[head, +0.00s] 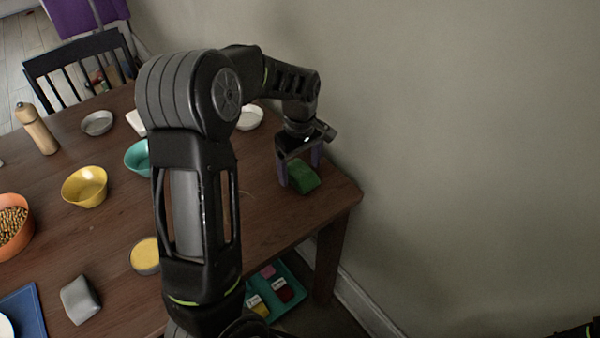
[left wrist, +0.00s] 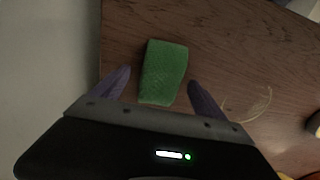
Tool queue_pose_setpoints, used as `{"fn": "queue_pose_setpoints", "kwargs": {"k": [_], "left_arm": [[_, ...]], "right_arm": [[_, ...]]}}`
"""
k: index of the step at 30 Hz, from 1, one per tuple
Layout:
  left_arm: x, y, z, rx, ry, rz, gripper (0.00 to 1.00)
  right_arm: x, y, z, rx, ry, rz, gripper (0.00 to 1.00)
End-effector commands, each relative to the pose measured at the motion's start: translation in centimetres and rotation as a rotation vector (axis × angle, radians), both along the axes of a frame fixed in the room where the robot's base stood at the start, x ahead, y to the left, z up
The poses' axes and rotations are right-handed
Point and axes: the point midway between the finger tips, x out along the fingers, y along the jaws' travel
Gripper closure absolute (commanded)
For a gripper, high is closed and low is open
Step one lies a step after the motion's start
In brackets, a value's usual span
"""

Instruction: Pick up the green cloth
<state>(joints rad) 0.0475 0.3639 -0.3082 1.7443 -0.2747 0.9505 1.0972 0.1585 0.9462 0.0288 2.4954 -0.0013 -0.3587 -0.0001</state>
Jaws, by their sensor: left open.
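The green cloth (head: 304,179) is a small folded block on the wooden table (head: 262,215), near its right corner by the wall. My left gripper (head: 300,170) is open and points down at the cloth, with its two purple fingers on either side of it in the picture. In the left wrist view the cloth (left wrist: 163,70) shows between and beyond the open fingertips of my left gripper (left wrist: 160,80), with a gap on each side. I cannot tell how far the fingertips are above the table. My right gripper is not in view.
The wall (head: 450,150) is close to the right of the table. Bowls, among them a yellow bowl (head: 85,187) and a teal bowl (head: 138,158), stand to the left. A grey cloth (head: 80,299) lies at the front left. A teal tray (head: 292,296) with items is below the table edge.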

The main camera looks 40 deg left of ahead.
Motion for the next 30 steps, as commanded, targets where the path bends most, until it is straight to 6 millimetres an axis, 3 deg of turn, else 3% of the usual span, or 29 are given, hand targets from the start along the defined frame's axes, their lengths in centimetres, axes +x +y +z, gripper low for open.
{"fn": "queue_pose_setpoints", "kwargs": {"k": [10,30], "left_arm": [[0.0,0.01,0.03,0.0,0.0,0.0,0.18],[0.0,0.0,0.03,0.0,0.0,0.0,0.73]], "right_arm": [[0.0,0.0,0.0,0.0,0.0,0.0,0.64],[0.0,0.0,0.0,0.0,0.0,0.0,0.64]]}}
